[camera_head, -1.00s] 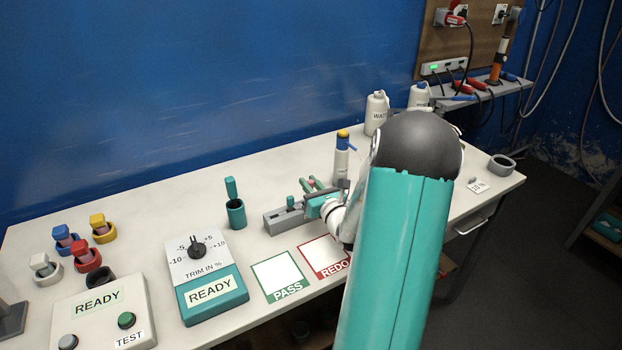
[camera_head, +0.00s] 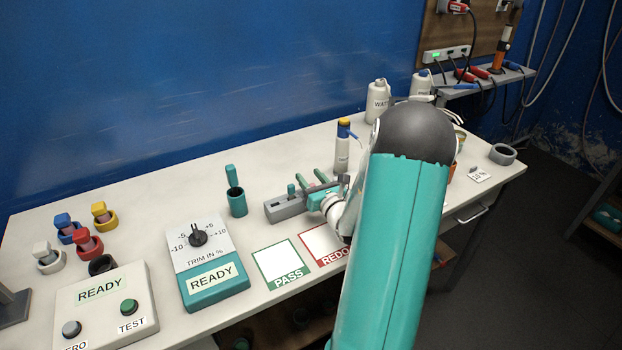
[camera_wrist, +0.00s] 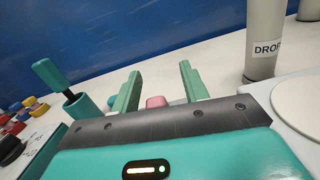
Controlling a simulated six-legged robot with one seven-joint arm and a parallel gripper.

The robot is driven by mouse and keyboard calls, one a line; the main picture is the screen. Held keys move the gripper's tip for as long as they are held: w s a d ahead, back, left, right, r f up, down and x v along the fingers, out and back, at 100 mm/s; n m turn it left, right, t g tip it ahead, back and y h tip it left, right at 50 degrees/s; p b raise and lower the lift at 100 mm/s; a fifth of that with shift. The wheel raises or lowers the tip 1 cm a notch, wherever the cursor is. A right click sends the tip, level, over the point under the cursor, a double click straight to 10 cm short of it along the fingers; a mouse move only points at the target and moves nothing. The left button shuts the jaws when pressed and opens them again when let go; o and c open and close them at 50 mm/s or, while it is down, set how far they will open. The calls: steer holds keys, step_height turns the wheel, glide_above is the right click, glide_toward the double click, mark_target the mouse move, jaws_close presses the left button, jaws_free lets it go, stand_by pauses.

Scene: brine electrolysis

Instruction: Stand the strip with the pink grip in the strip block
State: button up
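The grey strip block (camera_head: 285,211) lies on the bench behind the PASS and REDO cards, with a small teal upright piece (camera_head: 291,189) at its left part. My gripper (camera_head: 311,178) is at the block's right end, its two green fingers spread apart. In the wrist view, the pink grip (camera_wrist: 156,102) shows low between the fingers of my gripper (camera_wrist: 158,85), with a gap on each side. The strip below the grip is hidden behind my gripper body, so I cannot tell how it sits in the block.
A teal cup (camera_head: 237,203) with a teal-handled item stands left of the block. A blue-and-yellow-topped bottle (camera_head: 343,150) stands close behind it. The PASS card (camera_head: 281,264) and REDO card (camera_head: 324,246) lie in front. The READY trim box (camera_head: 212,262) is further left.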

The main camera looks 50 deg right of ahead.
steer(key=shift+s, duration=0.15)
steer(key=v, duration=1.3)
steer(key=shift+s+f, duration=0.1)
steer(key=shift+s, duration=0.2)
